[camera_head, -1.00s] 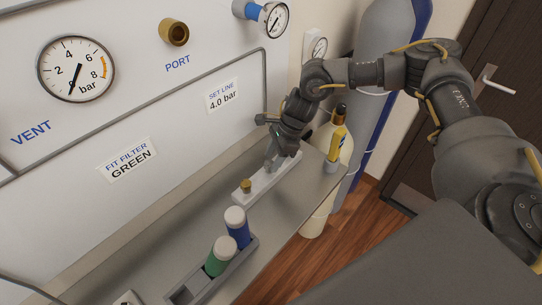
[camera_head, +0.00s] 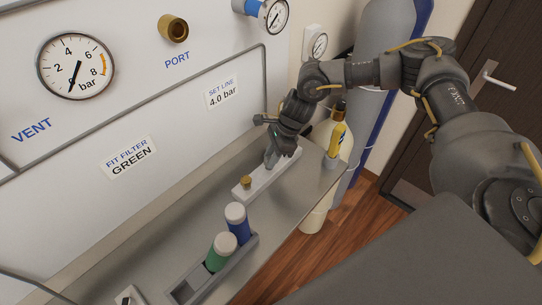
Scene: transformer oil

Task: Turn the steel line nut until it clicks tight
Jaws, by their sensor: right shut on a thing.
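My right gripper (camera_head: 272,160) points down at a pale block (camera_head: 258,182) on the grey bench. Its fingers are closed low over the block, right of a brass fitting (camera_head: 246,181). The steel line nut is hidden between or behind the fingers; I cannot make out its shape. My left gripper is out of view.
A tray (camera_head: 247,248) holds a blue-bodied filter (camera_head: 239,231) and a green-bodied one (camera_head: 219,257) in front of the block. The white panel with a gauge (camera_head: 76,66) and brass port (camera_head: 173,29) stands behind. Gas cylinders (camera_head: 385,75) stand at the right.

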